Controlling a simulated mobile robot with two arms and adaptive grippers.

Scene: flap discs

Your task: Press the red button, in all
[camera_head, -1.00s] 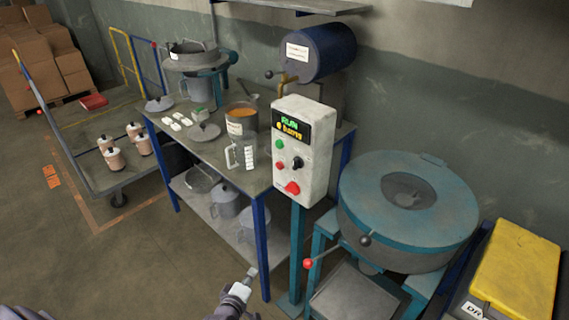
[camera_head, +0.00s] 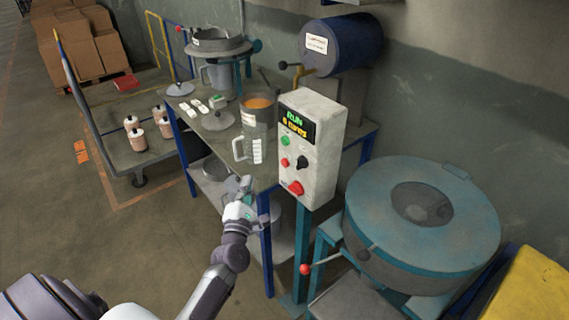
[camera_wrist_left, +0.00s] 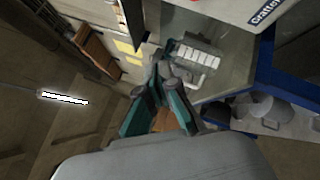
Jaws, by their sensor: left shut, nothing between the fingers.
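The pale control box (camera_head: 322,150) stands on a teal post and shows a lit display reading RUN. A large red button (camera_head: 296,188) sits low on its front face, with a smaller red button (camera_head: 284,162), a green one and a black knob above. My left gripper (camera_head: 246,184) is shut and empty, to the left of the large red button and apart from it. In the left wrist view its closed fingers (camera_wrist_left: 163,70) point toward the bench, and the box's lower edge (camera_wrist_left: 232,12) shows at the top. My right gripper is not in view.
A round teal machine (camera_head: 420,225) with a red-knobbed lever (camera_head: 306,269) stands right of the post. A cart (camera_head: 150,155) with several jars is at left.

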